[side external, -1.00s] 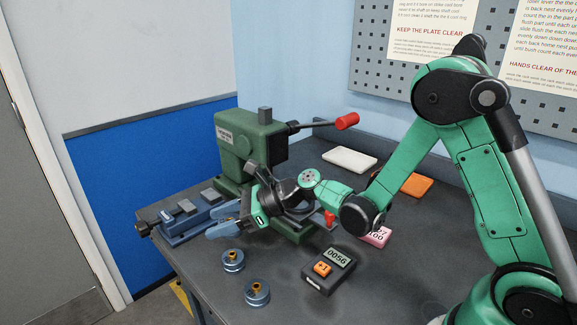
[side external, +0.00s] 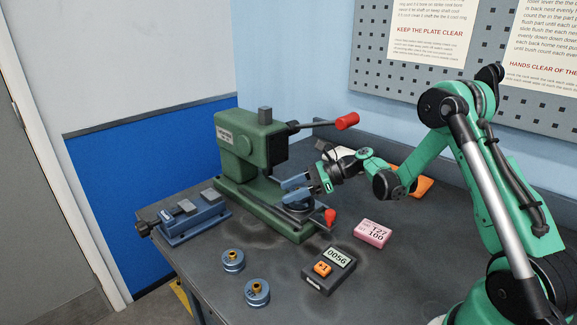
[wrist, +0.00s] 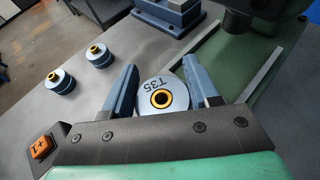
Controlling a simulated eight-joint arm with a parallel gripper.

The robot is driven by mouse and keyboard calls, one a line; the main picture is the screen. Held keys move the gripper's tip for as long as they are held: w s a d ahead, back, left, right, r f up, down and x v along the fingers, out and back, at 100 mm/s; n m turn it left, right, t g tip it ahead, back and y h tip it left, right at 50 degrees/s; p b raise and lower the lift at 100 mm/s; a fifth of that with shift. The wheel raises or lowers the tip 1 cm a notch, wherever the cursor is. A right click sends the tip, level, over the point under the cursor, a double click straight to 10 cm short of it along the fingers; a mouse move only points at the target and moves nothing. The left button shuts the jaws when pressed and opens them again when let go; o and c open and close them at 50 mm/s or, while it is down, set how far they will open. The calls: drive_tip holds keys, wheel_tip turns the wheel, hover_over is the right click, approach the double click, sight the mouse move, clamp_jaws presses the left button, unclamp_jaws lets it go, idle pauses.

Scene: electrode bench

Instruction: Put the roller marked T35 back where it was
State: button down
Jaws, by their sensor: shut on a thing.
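The roller marked T35 (wrist: 174,89) shows in the wrist view as a pale disc with a brass-coloured centre. It sits between the two blue fingers of my gripper (wrist: 162,88), which is shut on it. In the side external view my gripper (side external: 291,188) is low in front of the green press (side external: 243,140), over its base. The fingers and wrist largely hide the roller there. I cannot tell whether its underside touches the press base.
Two other rollers, a left one (side external: 233,260) and a front one (side external: 257,292), stand on the bench. A blue vice-like fixture (side external: 190,220) is at left. A counter reading 0056 (side external: 328,270) and a pink card (side external: 372,233) lie right. The press's red-tipped lever (side external: 346,121) sticks out above.

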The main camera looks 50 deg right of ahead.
drive_tip(key=shift+f, duration=0.55)
drive_tip(key=shift+f, duration=0.15)
drive_tip(key=shift+c, duration=1.1)
unclamp_jaws()
